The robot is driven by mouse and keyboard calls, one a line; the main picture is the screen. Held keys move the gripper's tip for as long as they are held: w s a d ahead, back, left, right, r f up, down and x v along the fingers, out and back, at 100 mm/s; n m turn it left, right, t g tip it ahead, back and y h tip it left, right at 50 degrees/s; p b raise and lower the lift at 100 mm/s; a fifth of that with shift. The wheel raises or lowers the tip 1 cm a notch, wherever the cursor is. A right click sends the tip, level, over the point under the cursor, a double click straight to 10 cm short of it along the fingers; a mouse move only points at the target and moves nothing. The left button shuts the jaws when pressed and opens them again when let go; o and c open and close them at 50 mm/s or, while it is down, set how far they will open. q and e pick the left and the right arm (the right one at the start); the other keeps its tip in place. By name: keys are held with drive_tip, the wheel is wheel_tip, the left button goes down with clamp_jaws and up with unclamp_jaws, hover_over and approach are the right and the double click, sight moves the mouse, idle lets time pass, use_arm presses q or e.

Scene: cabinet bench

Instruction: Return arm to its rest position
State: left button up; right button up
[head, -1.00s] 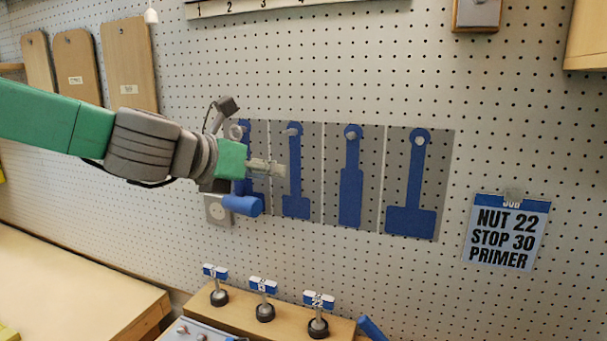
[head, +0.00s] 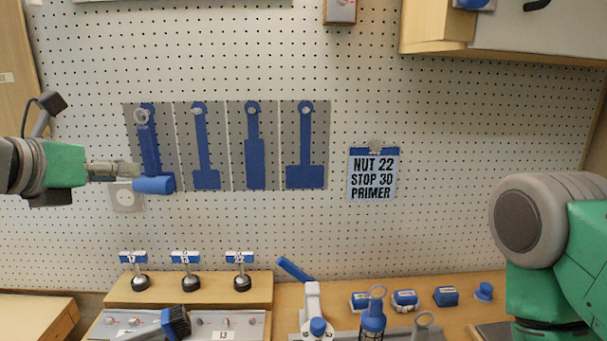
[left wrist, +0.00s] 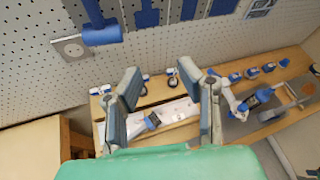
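My left gripper (head: 115,169) comes in from the left in the head view, in front of the pegboard. Its tips are just left of a blue hammer (head: 149,155), which hangs from a peg on a grey panel. In the left wrist view, my left gripper (left wrist: 158,85) has its two fingers spread apart with nothing between them. The hammer (left wrist: 102,36) shows at the upper left there, clear of the fingers. My right arm (head: 558,240) shows at the right of the head view; its gripper is out of the picture.
Blue tool shapes (head: 254,150) line the panels right of the hammer. A sign (head: 374,175) hangs further right. A cabinet (head: 540,38) overhangs upper right.

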use_arm(q)
drive_tip(key=s+f+m+g+y, duration=0.1)
drive_tip(key=s+f+m+g, duration=0.3)
drive_tip(key=f, duration=0.7)
drive_tip(key=s+f+m+y, duration=0.1)
drive_tip(key=s+f+m, duration=0.2)
drive_tip(key=f+m, duration=0.55)
drive_tip(key=s+f+m+g, duration=0.3)
drive_tip(key=f+m, duration=0.1)
drive_tip(key=f, duration=0.8)
drive_tip(key=s+d+f+m+g+y, duration=0.1)
drive_tip(key=s+f+m+g, duration=0.2)
drive_tip(key=s+f+m, duration=0.75)
drive_tip(key=s+f+m+g, duration=0.3)
drive_tip(key=s+f+m, duration=0.45)
drive_tip(key=s, duration=0.55)
wheel_tip(320, 180, down, 12)
drive_tip(key=w+m+b, duration=0.1)
drive_tip(key=b, duration=1.1)
drive_tip(key=shift+w+d+r+m+t, duration=0.15)
drive_tip(key=shift+w+r+m+t, duration=0.1)
drive_tip(key=shift+m+t, duration=0.1)
use_arm(e)
wheel_tip(320, 180, down, 12)
drive_tip(key=shift+s+f, duration=0.15)
drive_tip(key=shift+s, duration=0.25)
